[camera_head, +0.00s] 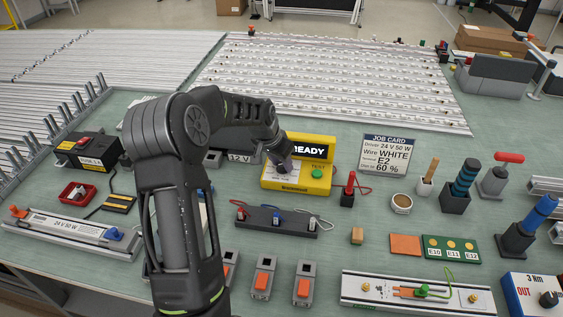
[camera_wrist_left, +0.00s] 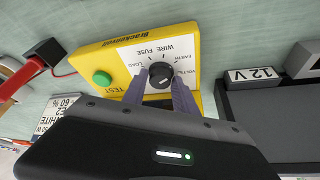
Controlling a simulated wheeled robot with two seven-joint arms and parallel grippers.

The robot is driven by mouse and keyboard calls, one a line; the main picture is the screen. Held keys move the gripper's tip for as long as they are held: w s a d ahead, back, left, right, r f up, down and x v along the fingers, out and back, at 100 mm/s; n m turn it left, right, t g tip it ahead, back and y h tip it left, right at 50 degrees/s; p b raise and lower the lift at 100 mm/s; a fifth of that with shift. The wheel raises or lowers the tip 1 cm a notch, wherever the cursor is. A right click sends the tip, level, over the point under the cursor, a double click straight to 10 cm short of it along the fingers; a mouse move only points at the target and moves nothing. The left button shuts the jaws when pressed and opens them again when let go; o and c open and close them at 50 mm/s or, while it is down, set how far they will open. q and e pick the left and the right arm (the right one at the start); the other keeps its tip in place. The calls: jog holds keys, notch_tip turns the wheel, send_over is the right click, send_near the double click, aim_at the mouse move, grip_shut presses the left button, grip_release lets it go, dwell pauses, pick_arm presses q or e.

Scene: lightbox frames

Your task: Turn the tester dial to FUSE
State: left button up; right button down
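The yellow tester (camera_head: 296,188) stands at the middle of the bench; its display reads READY (camera_head: 309,151). In the left wrist view the black dial (camera_wrist_left: 161,74) sits on a white face marked FUSE, WIRE, EARTH, LOAD and a partly hidden label. A white mark shows on the dial, but which label it points to is unclear. A green TEST button (camera_wrist_left: 102,78) is beside the face. My left gripper (camera_wrist_left: 160,84) has one finger on each side of the dial, close to its rim; whether they touch it is unclear. My right gripper is out of view.
A black 12 V unit (camera_wrist_left: 265,115) stands close beside the tester. A red probe on a black block (camera_head: 348,190) and the job card (camera_head: 387,153) are to its right. A dark strip with coloured posts (camera_head: 277,221) lies in front.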

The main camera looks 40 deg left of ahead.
pick_arm(q)
grip_shut()
jog(key=shift+b, duration=0.3)
jog(key=n+y+b, duration=0.1)
jog(key=n+b, duration=0.1)
jog(key=n, duration=0.1)
jog(key=shift+w+d+f+b, duration=0.1)
jog(key=shift+d+f+b, duration=0.05)
jog(key=shift+b, duration=0.25)
jog(key=n+y+b, duration=0.1)
jog(key=n, duration=0.1)
jog(key=n+g+b, duration=0.1)
jog(key=n+b, duration=0.1)
jog(key=shift+d+n+y, duration=0.1)
jog(key=shift+n+y, duration=0.3)
jog(key=n+g+y+b, duration=0.1)
jog(key=n+b, duration=0.1)
jog(key=n, duration=0.1)
jog(key=shift+w+n, duration=0.15)
jog(key=shift+n, duration=0.15)
jog(key=n+g, duration=0.1)
jog(key=n, duration=0.3)
jog(key=shift+r+g+y, duration=0.2)
jog(key=shift+g+y, duration=0.1)
jog(key=shift+g, duration=0.1)
jog(key=shift+n, duration=0.3)
jog(key=shift+o, duration=2)
grip_release()
